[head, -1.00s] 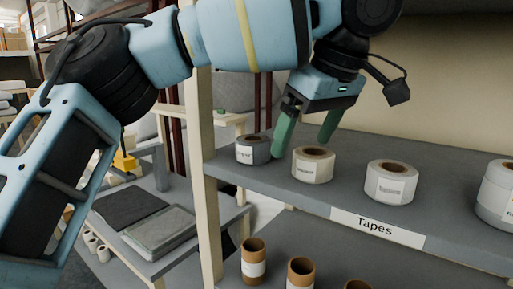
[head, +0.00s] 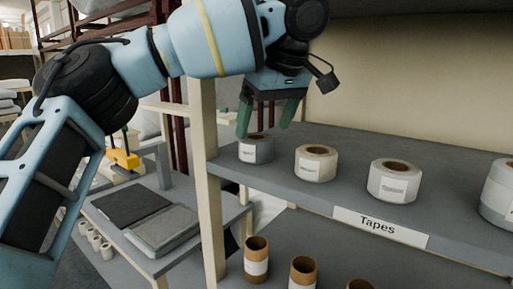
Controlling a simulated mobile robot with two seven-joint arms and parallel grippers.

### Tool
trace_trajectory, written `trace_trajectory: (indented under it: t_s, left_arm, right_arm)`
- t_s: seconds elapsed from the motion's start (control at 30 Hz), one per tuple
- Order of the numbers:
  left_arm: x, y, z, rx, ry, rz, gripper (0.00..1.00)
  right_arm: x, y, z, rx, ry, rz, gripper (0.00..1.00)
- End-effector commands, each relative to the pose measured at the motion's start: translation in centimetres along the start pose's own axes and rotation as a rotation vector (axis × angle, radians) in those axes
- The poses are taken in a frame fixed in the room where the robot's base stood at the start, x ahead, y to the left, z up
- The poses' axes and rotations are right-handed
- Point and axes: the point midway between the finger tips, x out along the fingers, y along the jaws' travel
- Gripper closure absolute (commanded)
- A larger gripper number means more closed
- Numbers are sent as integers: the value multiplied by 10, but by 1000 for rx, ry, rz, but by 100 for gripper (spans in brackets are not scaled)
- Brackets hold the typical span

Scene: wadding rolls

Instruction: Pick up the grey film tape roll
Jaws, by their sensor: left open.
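The grey film tape roll (head: 262,154) stands at the left end of the shelf marked "Tapes", with a white label on its side. My left gripper (head: 264,131) is open, pointing down, with two green fingers. Its left fingertip is just above or at the near-left rim of the grey roll; I cannot tell whether it touches. The right finger is behind and to the right of the roll's top. My right gripper is not in view.
A cream tape roll (head: 316,164) stands close to the right of the grey one, then a white roll (head: 393,182) and a larger pale roll (head: 498,192). A wooden post (head: 204,180) rises at the shelf's left end. Brown cores (head: 256,258) stand on the lower shelf.

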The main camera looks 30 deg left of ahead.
Motion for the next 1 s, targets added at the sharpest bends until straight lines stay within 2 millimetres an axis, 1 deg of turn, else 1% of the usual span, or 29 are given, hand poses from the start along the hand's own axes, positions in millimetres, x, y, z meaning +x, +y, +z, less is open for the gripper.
trace_trajectory:
  t_s: [0.07, 0.1, 0.2, 0.33, 0.47, 0.67, 0.7, 1.0]
  left_arm:
    - [6, -1, -13, -5, -4, -3, 14]
    - [15, 0, -12, 2, -5, -6, 14]
    - [33, 0, -11, 1, -5, -5, 14]
    - [48, 0, -11, 1, -3, -3, 14]
    - [54, 0, -11, -2, -2, -1, 14]
    - [55, 0, -11, -2, -1, 0, 14]
    - [55, 0, -11, -2, -1, 0, 15]
    - [55, 0, -11, -2, -1, 0, 55]
  right_arm:
    - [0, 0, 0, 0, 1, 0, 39]
    - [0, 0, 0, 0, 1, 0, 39]
    - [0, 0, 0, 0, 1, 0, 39]
    - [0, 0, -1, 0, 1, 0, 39]
    - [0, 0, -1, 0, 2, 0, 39]
    - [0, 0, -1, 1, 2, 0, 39]
    - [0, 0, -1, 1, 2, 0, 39]
    - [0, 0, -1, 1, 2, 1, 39]
